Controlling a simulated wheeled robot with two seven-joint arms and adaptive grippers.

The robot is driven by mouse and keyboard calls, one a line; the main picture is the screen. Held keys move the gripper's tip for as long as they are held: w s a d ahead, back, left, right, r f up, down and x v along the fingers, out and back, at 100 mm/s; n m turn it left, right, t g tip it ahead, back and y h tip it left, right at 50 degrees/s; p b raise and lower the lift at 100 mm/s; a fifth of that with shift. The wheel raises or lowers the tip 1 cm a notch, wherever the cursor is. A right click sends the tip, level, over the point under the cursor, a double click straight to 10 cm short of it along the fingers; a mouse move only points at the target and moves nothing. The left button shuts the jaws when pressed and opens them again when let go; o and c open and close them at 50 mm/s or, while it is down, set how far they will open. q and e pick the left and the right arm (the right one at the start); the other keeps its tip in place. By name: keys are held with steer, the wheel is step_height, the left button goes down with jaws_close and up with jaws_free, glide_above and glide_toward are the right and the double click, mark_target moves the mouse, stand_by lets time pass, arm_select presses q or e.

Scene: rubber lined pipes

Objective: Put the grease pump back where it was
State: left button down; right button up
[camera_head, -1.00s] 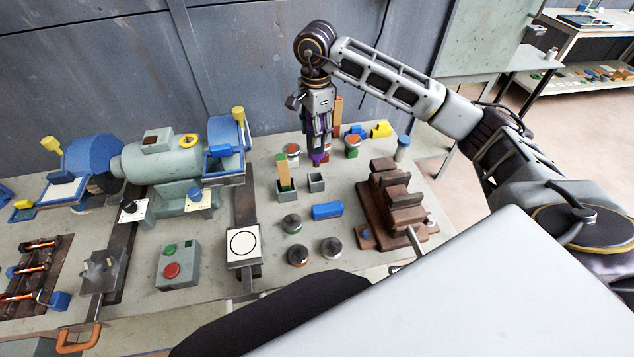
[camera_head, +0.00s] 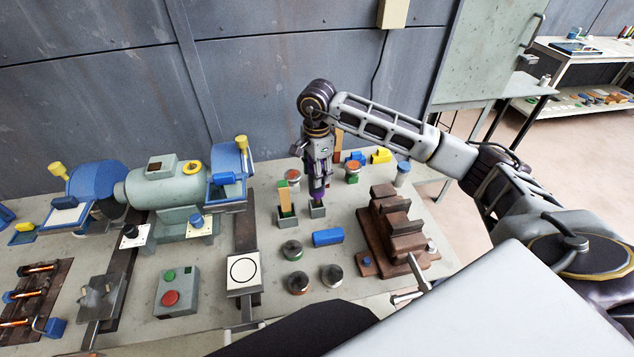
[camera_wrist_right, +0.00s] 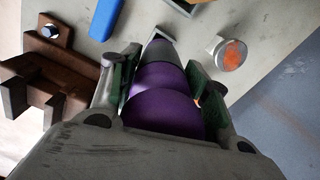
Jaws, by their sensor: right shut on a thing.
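The grease pump (camera_head: 317,192) is purple with a dark grey tapered end. My right gripper (camera_head: 318,180) is shut on it and holds it upright, tip down. In the right wrist view the pump (camera_wrist_right: 163,105) lies between the two green-padded fingers. In the head view its lower end is at the small grey square holder (camera_head: 317,211); I cannot tell how far inside it is. A second grey holder (camera_head: 287,220) just to the left has a green and wooden piece standing in it. My left gripper is not in view.
A blue block (camera_head: 327,237) and several round tins (camera_head: 291,249) lie in front of the holders. A brown vise (camera_head: 390,235) stands to the right. A green bench grinder (camera_head: 160,188) is at the left. A red-topped tin (camera_head: 352,171) is behind.

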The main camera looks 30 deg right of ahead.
steer(key=shift+f, duration=0.1)
steer(key=shift+f+p, duration=0.4)
steer(key=shift+f, duration=1.95)
steer(key=o, duration=1.4)
